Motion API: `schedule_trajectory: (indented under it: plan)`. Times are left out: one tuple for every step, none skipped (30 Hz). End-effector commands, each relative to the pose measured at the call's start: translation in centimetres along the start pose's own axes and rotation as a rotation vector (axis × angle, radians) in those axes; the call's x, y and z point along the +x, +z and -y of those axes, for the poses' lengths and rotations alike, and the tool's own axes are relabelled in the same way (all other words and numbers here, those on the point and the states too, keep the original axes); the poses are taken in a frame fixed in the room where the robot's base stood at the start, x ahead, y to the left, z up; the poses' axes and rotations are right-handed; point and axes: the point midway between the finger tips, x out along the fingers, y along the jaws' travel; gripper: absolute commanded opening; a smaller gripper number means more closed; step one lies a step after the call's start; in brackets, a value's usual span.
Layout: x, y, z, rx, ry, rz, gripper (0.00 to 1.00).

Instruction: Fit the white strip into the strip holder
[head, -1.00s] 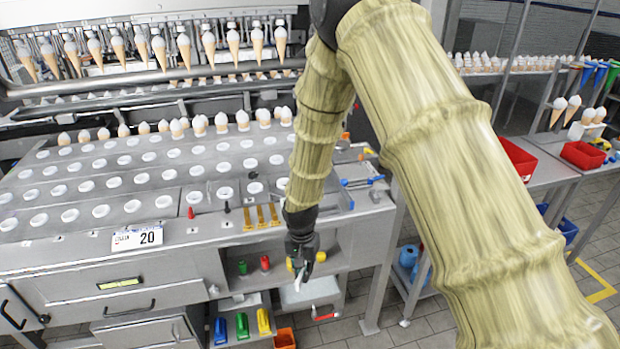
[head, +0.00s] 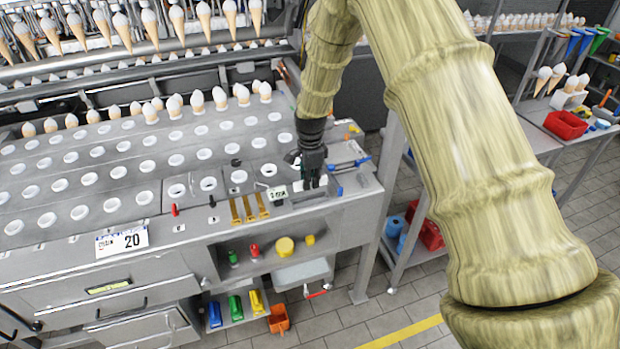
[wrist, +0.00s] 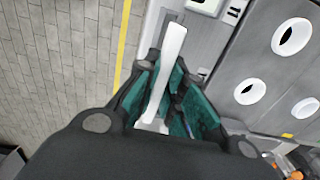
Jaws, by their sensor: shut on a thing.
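The white strip (wrist: 168,68) is long and thin and runs up between the teal-lined fingers of my gripper (wrist: 167,100) in the wrist view. My gripper is shut on it, and the strip's far end sticks out past the fingertips. The strip shows there only as a small pale piece, partly hidden by the fingers. I cannot tell for sure which part is the strip holder.
Yellow-orange bars (head: 248,208) lie left of my gripper, and blue-handled items (head: 348,164) lie to its right. Rows of white-rimmed holes (head: 178,190) fill the counter. A shelf below holds a yellow round piece (head: 285,246). The counter's right edge drops to open floor.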

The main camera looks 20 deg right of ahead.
Motion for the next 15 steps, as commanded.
schedule_trajectory:
  plan:
    - [0.0,0.1,0.0,-0.002,0.0,0.0,0.0]
    - [0.0,0.1,0.0,-0.002,0.0,0.0,0.0]
    - [0.0,0.1,0.0,-0.003,0.0,0.0,0.0]
    - [0.0,0.2,0.0,-0.003,0.0,0.0,0.0]
    - [0.0,0.2,0.0,-0.003,0.0,0.0,0.0]
    - [0.0,0.2,0.0,-0.003,0.0,0.0,0.0]
    - [0.0,0.2,0.0,-0.003,0.001,0.0,0.0]
    - [0.0,0.3,0.0,-0.003,0.001,0.0,0.0]
    - [0.0,0.3,0.0,-0.003,0.002,0.0,0.0]
    - [0.2,0.3,0.0,-0.002,0.002,0.001,0.0]
    - [0.3,0.2,0.0,-0.002,0.002,0.001,0.0]
    - [0.5,0.2,0.0,-0.002,0.002,0.001,0.0]
    - [0.6,0.2,0.0,-0.001,0.002,0.001,0.0]
    - [0.8,0.2,0.0,-0.001,0.002,0.001,0.0]
    - [1.0,0.2,0.0,-0.001,0.002,0.001,0.0]
